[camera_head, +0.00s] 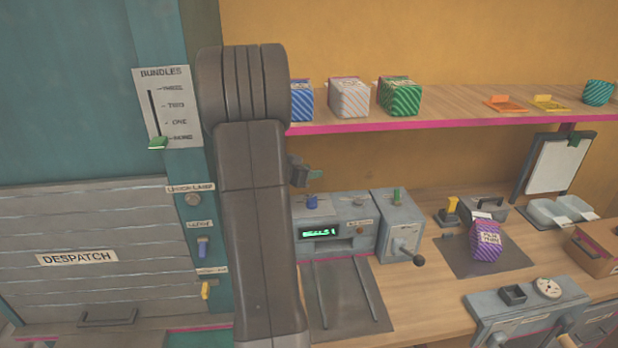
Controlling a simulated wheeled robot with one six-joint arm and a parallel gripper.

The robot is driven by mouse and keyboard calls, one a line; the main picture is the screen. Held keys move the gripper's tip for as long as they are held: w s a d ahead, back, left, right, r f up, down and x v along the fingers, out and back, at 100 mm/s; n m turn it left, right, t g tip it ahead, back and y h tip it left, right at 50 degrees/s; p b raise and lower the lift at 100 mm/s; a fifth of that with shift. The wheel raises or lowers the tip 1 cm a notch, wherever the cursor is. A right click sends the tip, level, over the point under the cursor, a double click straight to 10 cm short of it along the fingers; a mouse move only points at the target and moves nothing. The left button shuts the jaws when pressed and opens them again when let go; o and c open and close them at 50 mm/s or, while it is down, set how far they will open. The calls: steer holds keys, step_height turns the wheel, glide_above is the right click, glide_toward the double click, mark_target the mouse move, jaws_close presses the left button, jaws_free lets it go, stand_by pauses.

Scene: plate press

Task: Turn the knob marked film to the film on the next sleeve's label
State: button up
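A grey machine (340,258) with a lit green display (320,233) stands on the bench, partly hidden by my arm. I cannot read which is marked film. A purple striped sleeve (487,246) with a white label stands on a dark mat (515,257); the label is too small to read. My gripper (309,174) seems to show only partly beside my arm, above the blue knob and apart from it. Its fingers are not clear.
Striped sleeves, blue (302,102), pale (350,100) and green (400,98), stand on the pink-edged shelf (450,117) above. A crank handle (418,260) sticks out at the machine's right. A clipboard (553,165) and a grey dial unit (530,305) are at the right.

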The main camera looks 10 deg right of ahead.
mark_target(309, 199)
steer(key=shift+f, duration=0.1)
step_height(309, 199, down, 10)
steer(key=shift+f, duration=0.1)
stand_by(0.5)
steer(key=shift+r, duration=0.2)
stand_by(0.3)
